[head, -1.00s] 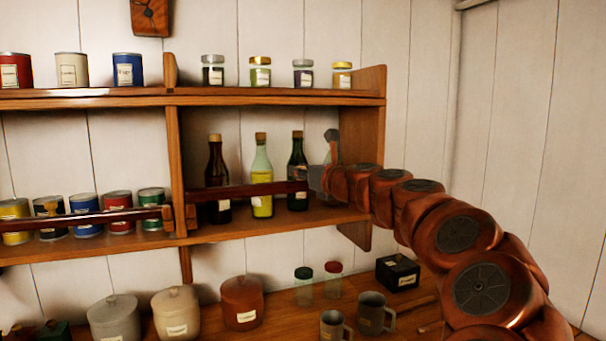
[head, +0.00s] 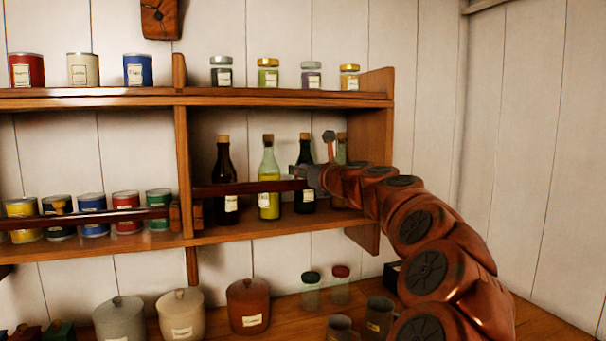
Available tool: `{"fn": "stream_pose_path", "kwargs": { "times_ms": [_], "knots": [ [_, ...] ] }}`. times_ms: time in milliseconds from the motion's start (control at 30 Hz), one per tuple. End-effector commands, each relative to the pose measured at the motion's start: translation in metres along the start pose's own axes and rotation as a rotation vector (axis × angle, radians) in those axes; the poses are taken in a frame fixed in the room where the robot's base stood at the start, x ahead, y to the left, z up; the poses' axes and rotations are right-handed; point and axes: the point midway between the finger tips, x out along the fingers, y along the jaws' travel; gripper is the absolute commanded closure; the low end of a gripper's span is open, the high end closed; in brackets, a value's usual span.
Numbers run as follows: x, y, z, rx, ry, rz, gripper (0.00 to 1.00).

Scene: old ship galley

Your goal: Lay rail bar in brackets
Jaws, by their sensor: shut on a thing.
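The rail bar (head: 245,188) is a dark reddish-brown strip, held roughly level across the front of the right bay of the middle shelf. My gripper (head: 308,180) is shut on its right end. The bar's left end shows just above and in front of a small wooden bracket (head: 198,212) beside the divider; I cannot tell whether they touch. The bracket on the bay's right side is hidden behind my gripper and arm. Corked bottles (head: 268,165) stand behind the bar.
A similar rail (head: 100,217) crosses the left bay in front of several tins (head: 125,200). Jars (head: 268,75) and tins stand on the top shelf (head: 280,98). Crocks (head: 248,305), shakers (head: 340,288) and mugs (head: 378,318) stand on the counter below. The right wall is bare.

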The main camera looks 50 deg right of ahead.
Motion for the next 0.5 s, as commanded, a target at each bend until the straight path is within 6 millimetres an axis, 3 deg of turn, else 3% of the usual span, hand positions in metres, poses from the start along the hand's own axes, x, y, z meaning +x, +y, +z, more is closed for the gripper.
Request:
{"fn": "stream_pose_path", "kwargs": {
  "times_ms": [500],
  "knots": [
    [0.028, -0.007, -0.005, -0.001, 0.000, 0.000, 1.00]
  ]
}}
